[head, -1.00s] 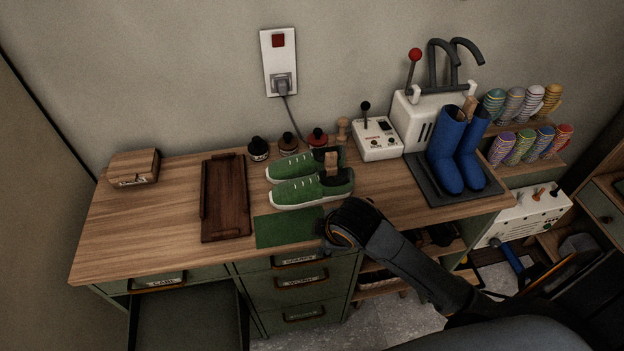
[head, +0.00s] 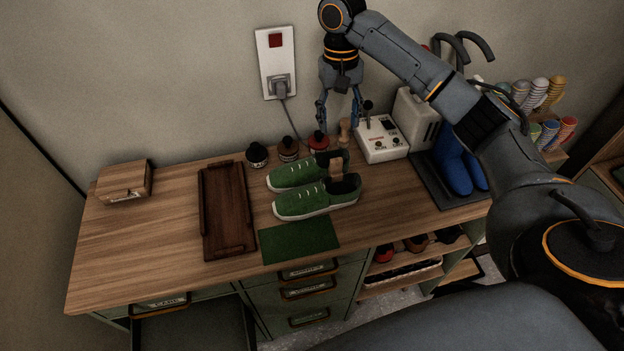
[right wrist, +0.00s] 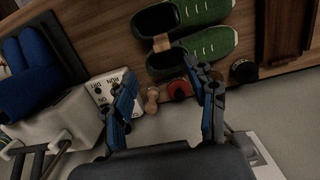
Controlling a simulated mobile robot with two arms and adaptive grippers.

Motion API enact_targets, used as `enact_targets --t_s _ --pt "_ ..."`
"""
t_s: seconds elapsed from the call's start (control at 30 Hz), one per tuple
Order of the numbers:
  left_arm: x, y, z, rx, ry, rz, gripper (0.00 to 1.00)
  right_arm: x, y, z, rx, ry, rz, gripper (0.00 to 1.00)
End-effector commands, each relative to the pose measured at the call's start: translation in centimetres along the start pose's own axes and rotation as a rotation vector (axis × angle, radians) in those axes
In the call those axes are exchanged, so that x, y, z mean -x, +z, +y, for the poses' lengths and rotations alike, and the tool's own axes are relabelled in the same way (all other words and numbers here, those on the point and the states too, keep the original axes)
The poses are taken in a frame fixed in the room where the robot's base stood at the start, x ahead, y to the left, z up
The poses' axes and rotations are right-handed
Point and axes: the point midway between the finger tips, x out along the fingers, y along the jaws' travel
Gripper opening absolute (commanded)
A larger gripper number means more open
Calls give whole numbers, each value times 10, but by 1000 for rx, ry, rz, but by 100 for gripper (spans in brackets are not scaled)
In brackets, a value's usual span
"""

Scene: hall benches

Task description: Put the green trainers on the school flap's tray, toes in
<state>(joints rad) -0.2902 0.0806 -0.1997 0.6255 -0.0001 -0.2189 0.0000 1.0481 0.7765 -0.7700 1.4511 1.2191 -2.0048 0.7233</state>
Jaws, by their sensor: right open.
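The green trainers (head: 305,198) stand side by side on the bench top, white soles down, toes to the left. A pale wooden piece (head: 335,172) shows at their heel end. They also show at the top of the right wrist view (right wrist: 205,42). My right gripper (head: 338,112) hangs fingers down behind the trainers, near the wall, open and empty. A dark wooden tray (head: 226,212) lies bare to their left. A pulled-out green compartment (head: 190,328) shows at the lower left; I cannot tell which front is the school flap. My left gripper is out of view.
Several small jars (head: 288,148) and a white control box (head: 381,140) stand along the wall. Blue boots (head: 458,168) on a dark mat are partly hidden by my right arm. A green mat (head: 299,241) lies in front of the trainers.

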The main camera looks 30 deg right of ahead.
Motion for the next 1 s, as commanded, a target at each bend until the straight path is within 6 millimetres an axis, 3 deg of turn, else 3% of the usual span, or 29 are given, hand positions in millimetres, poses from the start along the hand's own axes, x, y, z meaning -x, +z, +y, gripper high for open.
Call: enact_targets --t_s 0.13,0.3,0.53,0.7,0.83,1.0 --pt "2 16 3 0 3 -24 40 -30 1 -1 4 1 -5 57" --pt "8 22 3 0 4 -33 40 -61 0 0 4 2 -3 57" --pt "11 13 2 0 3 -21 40 -78 -1 -1 5 0 0 57" --pt "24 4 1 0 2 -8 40 -100 -4 -1 5 2 -3 57" --pt "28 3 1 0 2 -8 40 -119 -5 -1 6 1 -2 57" --pt "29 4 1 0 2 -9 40 -129 -6 -1 6 0 2 57"
